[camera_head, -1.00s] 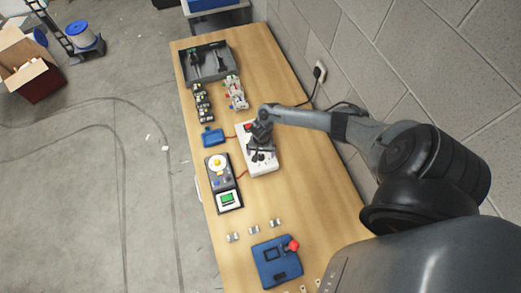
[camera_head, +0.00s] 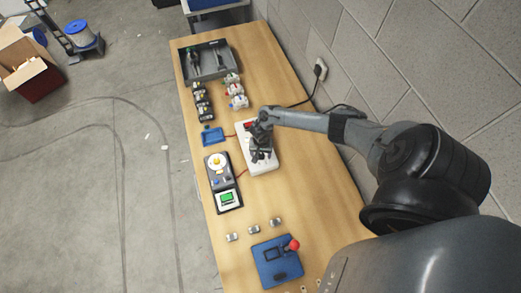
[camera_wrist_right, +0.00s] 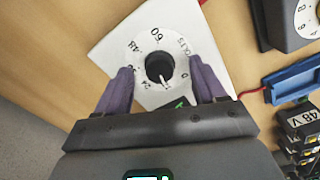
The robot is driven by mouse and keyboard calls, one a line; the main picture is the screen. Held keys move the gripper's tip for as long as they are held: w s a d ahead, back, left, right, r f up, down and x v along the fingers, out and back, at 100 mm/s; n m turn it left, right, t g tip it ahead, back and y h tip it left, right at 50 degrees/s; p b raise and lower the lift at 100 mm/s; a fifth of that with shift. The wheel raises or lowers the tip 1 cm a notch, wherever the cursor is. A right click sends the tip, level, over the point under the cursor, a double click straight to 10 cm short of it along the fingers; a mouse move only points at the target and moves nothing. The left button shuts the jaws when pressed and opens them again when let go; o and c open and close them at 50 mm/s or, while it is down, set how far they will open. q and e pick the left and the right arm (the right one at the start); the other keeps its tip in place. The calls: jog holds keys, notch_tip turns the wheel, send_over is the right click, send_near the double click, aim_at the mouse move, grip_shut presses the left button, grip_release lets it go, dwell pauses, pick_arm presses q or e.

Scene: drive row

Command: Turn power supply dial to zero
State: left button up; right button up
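The power supply (camera_head: 268,167) is a white box in the middle of the wooden bench, partly hidden by my right gripper. In the right wrist view its dial (camera_wrist_right: 159,68) is a round black knob on a pale ring marked with numbers such as 60, 48 and 24. I cannot tell for sure which number the knob points at. My right gripper (camera_wrist_right: 160,72) is open, with a purple-grey finger on either side of the dial and visible gaps to it. In the head view the right gripper (camera_head: 261,148) is over the box. My left gripper is not in view.
A grey device with a green screen (camera_head: 226,198) stands left of the power supply. A blue tray (camera_head: 212,137), black modules (camera_head: 203,103) and a grey tool tray (camera_head: 207,62) lie farther back. A blue box with a red knob (camera_head: 277,263) is nearer. The wall bounds the right.

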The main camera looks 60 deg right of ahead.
jog(key=c, duration=0.9)
jog(key=n, duration=0.3)
jog(key=shift+n, duration=0.4)
jog(key=shift+c, duration=0.2)
jog(key=n, duration=0.3)
jog(key=o, duration=0.4)
jog(key=shift+n+b, duration=0.3)
jog(key=shift+n, duration=0.5)
jog(key=shift+c, duration=0.2)
jog(key=o, duration=1.2)
